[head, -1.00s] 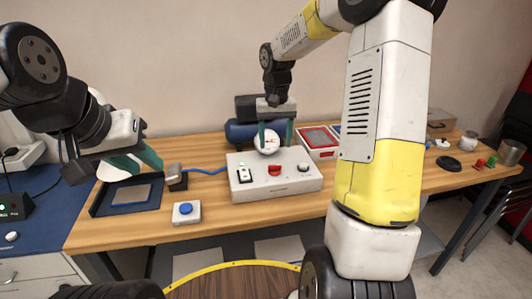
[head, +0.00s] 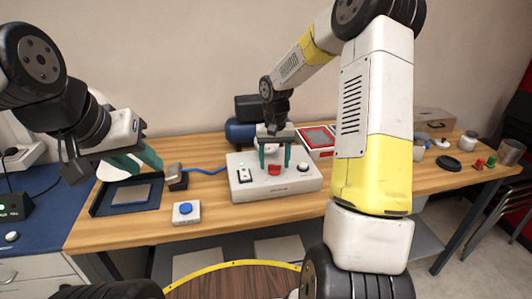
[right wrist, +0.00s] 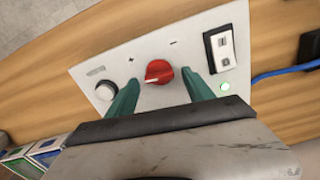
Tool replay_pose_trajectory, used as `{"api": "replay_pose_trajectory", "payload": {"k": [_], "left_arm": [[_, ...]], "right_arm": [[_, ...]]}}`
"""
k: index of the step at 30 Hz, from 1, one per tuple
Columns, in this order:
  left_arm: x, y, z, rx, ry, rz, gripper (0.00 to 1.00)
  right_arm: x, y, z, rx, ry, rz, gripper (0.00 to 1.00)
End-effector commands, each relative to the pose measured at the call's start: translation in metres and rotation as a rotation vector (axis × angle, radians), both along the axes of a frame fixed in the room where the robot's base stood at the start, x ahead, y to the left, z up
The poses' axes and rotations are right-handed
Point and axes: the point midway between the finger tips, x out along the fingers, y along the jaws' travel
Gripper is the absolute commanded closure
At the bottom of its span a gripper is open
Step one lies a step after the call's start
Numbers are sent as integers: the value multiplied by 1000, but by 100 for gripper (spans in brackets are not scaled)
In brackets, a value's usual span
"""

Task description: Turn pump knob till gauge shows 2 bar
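The red pump knob (head: 274,170) sits on top of the white control box (head: 305,182). In the right wrist view the knob (right wrist: 158,72) lies between the two teal fingers of my right gripper (right wrist: 160,92), with a gap on both sides. Its white pointer mark faces the plus-sign side. My right gripper (head: 275,156) is open, pointing down over the box. The gauge face is hidden behind my right gripper in the head view, so I cannot read it. My left gripper (head: 138,163) is open and empty above the table's left part.
The box also carries a rocker switch (head: 244,175) and a lit green lamp (right wrist: 225,86). A blue-button box (head: 186,212) and a dark tray (head: 98,205) lie to the left. The blue tank (head: 238,134) stands behind. Red-framed tray (head: 318,138) is right of it.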

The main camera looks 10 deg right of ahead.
Motion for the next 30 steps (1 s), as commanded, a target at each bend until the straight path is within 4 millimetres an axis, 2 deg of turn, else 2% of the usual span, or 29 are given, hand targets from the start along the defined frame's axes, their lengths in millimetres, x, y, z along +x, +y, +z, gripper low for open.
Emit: {"api": "replay_pose_trajectory", "payload": {"k": [1,6,9,13,22,30], "left_arm": [[0,0,0,0,0,0,67],[0,0,0,0,0,0,67],[0,0,0,0,0,0,67],[0,0,0,0,0,0,67],[0,0,0,0,0,0,67],[0,0,0,0,0,0,67]], "right_arm": [[0,0,0,0,0,0,50],[0,0,0,0,0,0,83],[0,0,0,0,0,0,100],[0,0,0,0,0,32,100],[0,1,0,0,1,259,100],[0,1,0,0,1,284,100]]}}
